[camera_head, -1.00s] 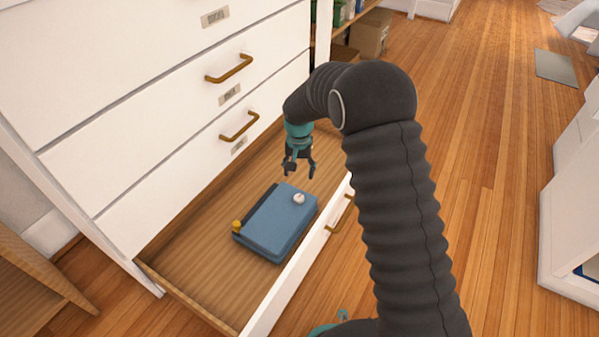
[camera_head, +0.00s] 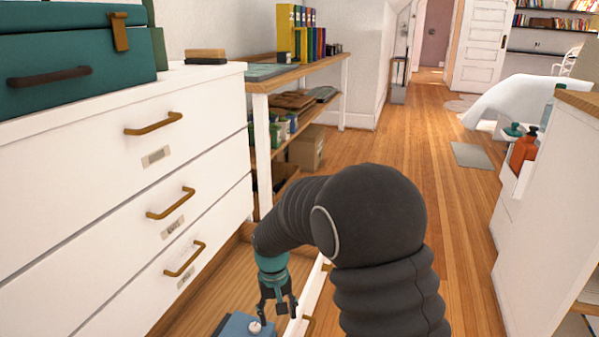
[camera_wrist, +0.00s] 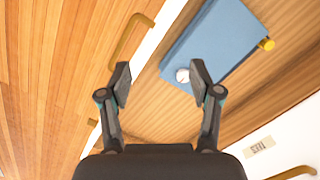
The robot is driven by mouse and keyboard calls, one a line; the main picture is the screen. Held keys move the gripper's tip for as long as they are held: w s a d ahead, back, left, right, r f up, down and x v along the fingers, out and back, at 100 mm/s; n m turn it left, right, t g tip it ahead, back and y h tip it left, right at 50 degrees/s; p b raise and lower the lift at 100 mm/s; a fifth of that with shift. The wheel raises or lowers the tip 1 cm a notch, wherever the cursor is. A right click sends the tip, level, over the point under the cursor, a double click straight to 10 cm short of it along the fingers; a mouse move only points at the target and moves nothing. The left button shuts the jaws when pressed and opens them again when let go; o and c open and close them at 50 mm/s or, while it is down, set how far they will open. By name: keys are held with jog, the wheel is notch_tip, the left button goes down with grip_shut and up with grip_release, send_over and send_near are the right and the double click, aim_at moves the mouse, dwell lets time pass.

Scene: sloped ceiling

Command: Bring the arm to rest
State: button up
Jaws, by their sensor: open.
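My gripper (camera_head: 278,302) is open and empty in the head view, hanging from my bent dark arm over the open bottom drawer (camera_head: 218,277). In the wrist view its two fingers (camera_wrist: 160,84) are spread apart with nothing between them. Below and beyond the fingertips lies a blue case or book (camera_wrist: 219,40) in the drawer, with a small round white object (camera_wrist: 182,75) on it and a yellow knob (camera_wrist: 266,44) at its edge. In the head view only the top part of the blue thing (camera_head: 236,326) shows at the bottom edge.
The white drawer cabinet (camera_head: 95,200) stands at left with a teal case (camera_head: 70,60) on top. A wooden shelf unit (camera_head: 300,72) with binders is behind it. A white counter (camera_head: 555,200) with bottles stands at right.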

jog(key=s+d+r+m+t+p, duration=0.1)
jog(key=s+d+r+t+p, duration=0.1)
jog(key=s+d+r, duration=0.5)
jog(key=s+d+r+m+t+p, duration=0.1)
jog(key=s+d+r+t+p, duration=0.1)
jog(key=s+d+r, duration=0.5)
jog(key=s+d+r+m+t+p, duration=0.1)
jog(key=s+d+r, duration=0.6)
jog(key=r, duration=0.8)
jog(key=shift+s+r+t+y+p, duration=0.25)
jog(key=shift+t+p, duration=0.55)
jog(key=shift+p, duration=0.45)
